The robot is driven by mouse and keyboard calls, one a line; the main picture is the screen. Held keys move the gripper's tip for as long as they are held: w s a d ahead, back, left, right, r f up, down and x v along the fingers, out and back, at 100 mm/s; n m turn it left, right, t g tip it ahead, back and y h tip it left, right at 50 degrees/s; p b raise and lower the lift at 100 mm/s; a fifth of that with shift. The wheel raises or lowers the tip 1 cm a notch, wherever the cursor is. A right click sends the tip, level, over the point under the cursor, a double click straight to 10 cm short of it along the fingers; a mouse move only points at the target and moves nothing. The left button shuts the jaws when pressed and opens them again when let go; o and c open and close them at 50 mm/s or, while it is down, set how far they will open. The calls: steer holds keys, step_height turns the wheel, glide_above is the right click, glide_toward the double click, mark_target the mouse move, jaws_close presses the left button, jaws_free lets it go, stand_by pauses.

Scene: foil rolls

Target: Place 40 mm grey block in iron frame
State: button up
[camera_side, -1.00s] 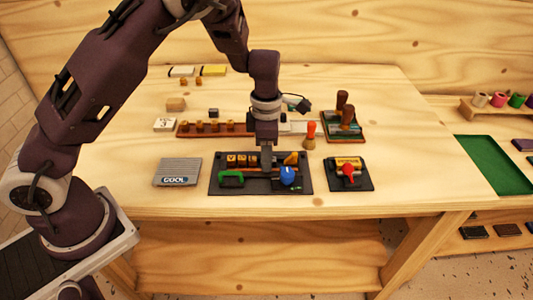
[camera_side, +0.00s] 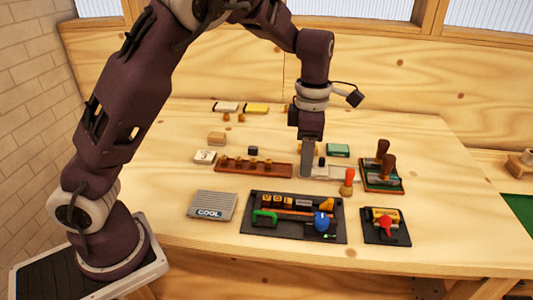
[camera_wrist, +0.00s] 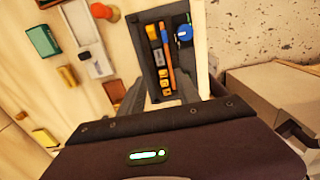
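The black iron frame (camera_side: 250,226) lies on the table near its front edge. Lettered dark blocks (camera_side: 277,201) stand in a row inside it. A small grey block (camera_side: 303,203) sits in the same row, between the letters and an orange wedge (camera_side: 326,205). I cannot tell its exact size. The row also shows in the wrist view, where the frame (camera_wrist: 148,80) is ahead of my fingers. My gripper (camera_side: 307,174) is above the table behind the frame, apart from it. In the wrist view its two fingers (camera_wrist: 160,90) are spread with nothing visible between them.
A green handle (camera_side: 265,216) and a blue knob (camera_side: 321,222) stand up from the frame. A ribbed grey plate (camera_side: 212,206) lies left, a board with a red knob (camera_side: 386,224) right. Behind are a brown rack (camera_side: 252,167), an orange-topped stamp (camera_side: 347,183) and a stamp tray (camera_side: 384,175).

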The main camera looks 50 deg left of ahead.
steer(key=s+r+m+t+h, duration=0.2)
steer(key=s+r+m+h, duration=0.1)
steer(key=s+r+m, duration=0.95)
steer(key=s+a+f+m+t+y, duration=0.1)
steer(key=s+m+t+y, duration=0.2)
steer(key=s+m, duration=1)
steer(key=shift+s+a+f+m+t, duration=0.25)
steer(key=shift+s+f+m+t, duration=0.1)
steer(key=shift+m, duration=0.4)
